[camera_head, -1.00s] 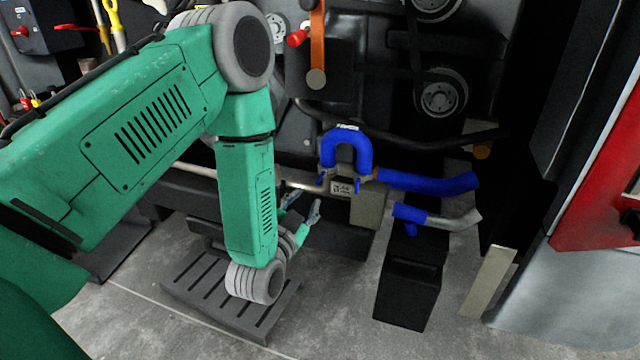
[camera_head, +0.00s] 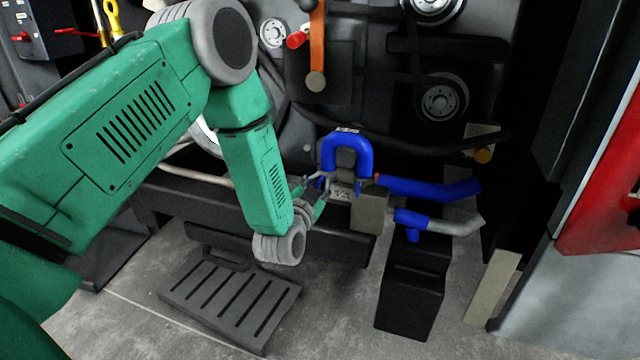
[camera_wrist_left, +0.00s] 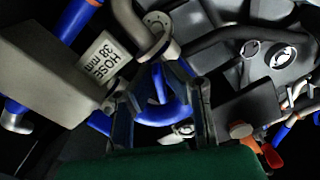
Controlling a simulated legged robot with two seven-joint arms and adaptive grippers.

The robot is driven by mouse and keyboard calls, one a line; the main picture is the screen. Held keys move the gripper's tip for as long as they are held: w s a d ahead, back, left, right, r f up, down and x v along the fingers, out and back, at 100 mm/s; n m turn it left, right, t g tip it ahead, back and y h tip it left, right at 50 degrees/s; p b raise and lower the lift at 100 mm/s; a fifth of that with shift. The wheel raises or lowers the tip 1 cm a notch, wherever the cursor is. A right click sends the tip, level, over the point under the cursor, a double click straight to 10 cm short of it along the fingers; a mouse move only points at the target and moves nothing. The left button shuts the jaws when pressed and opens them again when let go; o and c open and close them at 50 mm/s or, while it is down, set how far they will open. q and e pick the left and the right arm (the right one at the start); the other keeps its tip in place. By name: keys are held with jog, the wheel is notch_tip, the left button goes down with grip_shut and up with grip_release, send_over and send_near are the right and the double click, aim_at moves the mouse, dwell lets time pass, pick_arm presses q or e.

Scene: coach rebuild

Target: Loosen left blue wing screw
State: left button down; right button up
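The blue U-shaped hose (camera_head: 346,147) stands on the engine front, above a small label plate (camera_head: 340,190). My left gripper (camera_head: 317,184) is at the hose's left lower end, where the left blue wing screw is mostly hidden by the fingers in the head view. In the left wrist view the two fingers of the left gripper (camera_wrist_left: 163,92) are spread apart. A narrow blue piece that looks like the left wing screw (camera_wrist_left: 158,83) shows between them, with the blue hose bend (camera_wrist_left: 163,114) behind. I cannot tell whether a finger touches it. The right blue wing screw (camera_head: 358,187) is at the hose's other end. My right gripper is out of view.
A beige block (camera_head: 369,212) and blue side hoses (camera_head: 430,187) sit right of the label. An orange lever (camera_head: 317,45) hangs above. A black step box (camera_head: 411,290) and slatted step (camera_head: 230,302) are on the floor. A red panel (camera_head: 605,190) stands far right.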

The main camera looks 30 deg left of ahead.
pick_arm(q)
jog(key=shift+n+p, duration=0.55)
jog(key=shift+n, duration=0.25)
jog(key=shift+f+n+p, duration=0.1)
jog(key=shift+n+p, duration=0.25)
jog(key=shift+n, duration=0.85)
jog(key=c, duration=1.7)
grip_release()
jog(key=shift+s, duration=0.1)
jog(key=v, duration=1.1)
jog(key=shift+s+f, duration=0.1)
jog(key=shift+s, duration=0.3)
